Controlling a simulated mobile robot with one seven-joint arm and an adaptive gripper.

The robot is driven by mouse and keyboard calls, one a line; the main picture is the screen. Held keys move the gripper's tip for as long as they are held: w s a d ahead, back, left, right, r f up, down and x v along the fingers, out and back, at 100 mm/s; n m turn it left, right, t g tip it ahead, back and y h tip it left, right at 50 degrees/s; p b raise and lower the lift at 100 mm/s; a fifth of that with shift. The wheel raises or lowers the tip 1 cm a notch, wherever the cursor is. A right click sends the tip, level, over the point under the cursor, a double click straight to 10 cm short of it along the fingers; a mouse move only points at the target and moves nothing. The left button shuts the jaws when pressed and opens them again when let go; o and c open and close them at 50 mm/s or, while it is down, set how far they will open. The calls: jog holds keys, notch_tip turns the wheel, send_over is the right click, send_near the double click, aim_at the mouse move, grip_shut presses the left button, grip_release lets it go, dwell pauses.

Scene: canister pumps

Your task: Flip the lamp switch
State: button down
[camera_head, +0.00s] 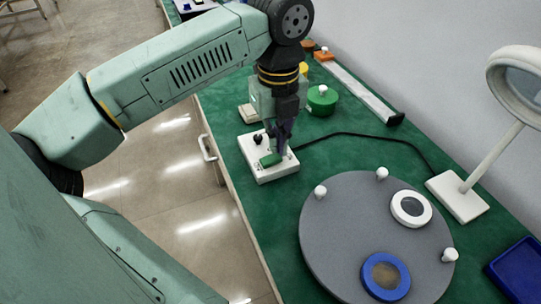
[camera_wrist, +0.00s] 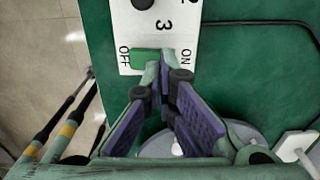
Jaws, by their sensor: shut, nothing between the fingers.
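The white switch box (camera_head: 254,172) sits near the left edge of the green table, with a dark knob and a green switch (camera_head: 271,160). In the wrist view the box face (camera_wrist: 195,25) reads OFF at the left and ON at the right, with the green switch (camera_wrist: 145,55) between, nearer OFF. My gripper (camera_head: 283,150) is shut and empty, its tips at the right part of the switch; I cannot tell whether they touch. The fingertips (camera_wrist: 166,72) hide some of the switch's right side. The white lamp (camera_head: 458,198) stands at the right; no glow shows on it.
A black cable (camera_head: 350,136) runs from the box to the lamp base. A grey round turntable (camera_head: 345,225) with white posts and white and blue rings stands in front. A green canister (camera_head: 322,100) is behind the box; a blue tray (camera_head: 518,268) is at the right.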

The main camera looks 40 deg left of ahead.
aim_at(276, 156)
jog(key=shift+f+b, duration=0.95)
jog(key=shift+f, duration=0.15)
jog(key=shift+r, duration=0.2)
jog(key=shift+r+p, duration=1.9)
jog(key=shift+r, duration=1.5)
